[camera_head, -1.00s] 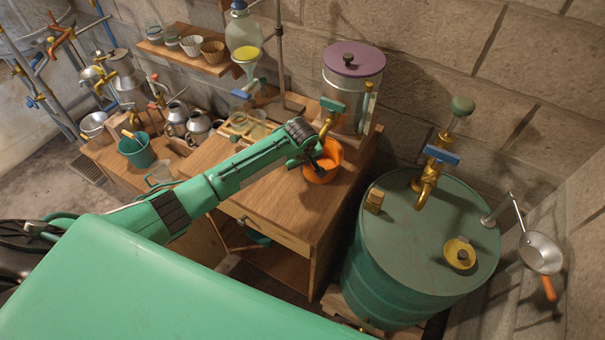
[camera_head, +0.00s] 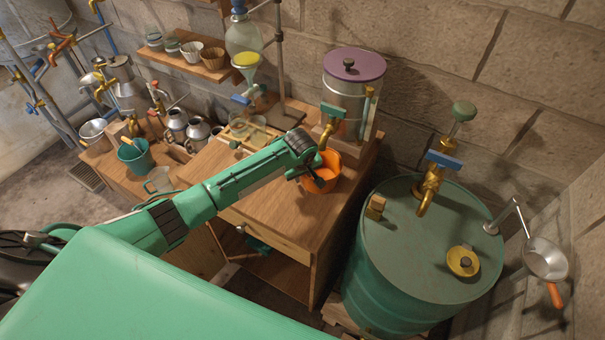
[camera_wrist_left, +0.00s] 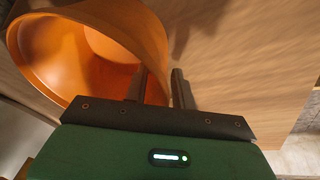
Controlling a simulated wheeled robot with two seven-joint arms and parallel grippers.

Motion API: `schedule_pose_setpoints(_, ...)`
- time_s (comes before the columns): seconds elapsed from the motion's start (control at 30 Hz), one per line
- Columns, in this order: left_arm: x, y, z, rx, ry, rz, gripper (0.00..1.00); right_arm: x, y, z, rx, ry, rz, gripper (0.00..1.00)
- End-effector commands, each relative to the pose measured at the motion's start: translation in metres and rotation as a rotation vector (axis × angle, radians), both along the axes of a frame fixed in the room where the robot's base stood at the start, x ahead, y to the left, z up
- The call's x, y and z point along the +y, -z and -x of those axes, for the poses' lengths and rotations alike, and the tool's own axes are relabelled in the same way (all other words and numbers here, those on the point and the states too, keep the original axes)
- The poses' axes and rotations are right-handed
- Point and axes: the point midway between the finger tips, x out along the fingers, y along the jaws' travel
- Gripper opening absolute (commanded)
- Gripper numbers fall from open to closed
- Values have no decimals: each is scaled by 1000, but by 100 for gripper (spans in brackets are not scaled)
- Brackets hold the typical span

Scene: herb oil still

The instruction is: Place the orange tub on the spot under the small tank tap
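The orange tub (camera_head: 322,180) is at the right front of the wooden bench, just below and in front of the brass tap (camera_head: 327,132) of the small tank (camera_head: 345,98), which has a purple lid. My left gripper (camera_head: 304,172) is at the tub's left side. In the left wrist view the tub (camera_wrist_left: 85,55) fills the upper left, and its wall runs between the two fingers of my left gripper (camera_wrist_left: 162,88), one inside and one outside. I cannot tell whether the tub's base touches the bench top. The spot under the tap is hidden. My right gripper is out of view.
A large green drum (camera_head: 420,250) with a brass tap stands right of the bench. A glass funnel stand (camera_head: 280,60) is behind my forearm. A teal bucket (camera_head: 135,155) and metal jugs are at the left. Bare bench top (camera_head: 290,220) lies in front of the tub.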

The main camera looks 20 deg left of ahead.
Motion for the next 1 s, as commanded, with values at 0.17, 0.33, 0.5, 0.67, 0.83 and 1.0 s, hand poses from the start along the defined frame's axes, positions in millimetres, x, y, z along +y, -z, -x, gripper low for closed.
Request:
schedule_pose_setpoints(0.17, -1, -9, 2, -1, 0, 1, 26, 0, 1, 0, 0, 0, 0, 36)
schedule_pose_setpoints(0.33, -3, -35, 9, -4, 1, 2, 26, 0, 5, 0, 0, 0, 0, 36)
schedule_pose_setpoints(0.5, -6, -70, 18, -5, 2, 2, 26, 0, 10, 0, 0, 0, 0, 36)
schedule_pose_setpoints(0.67, -8, -98, 27, -3, 1, 1, 26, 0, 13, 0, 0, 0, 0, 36)
schedule_pose_setpoints(0.83, -9, -114, 32, -1, 0, 1, 26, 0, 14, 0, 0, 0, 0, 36)
schedule_pose_setpoints(1.0, -9, -118, 33, 1, 0, 1, 26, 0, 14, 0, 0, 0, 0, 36)
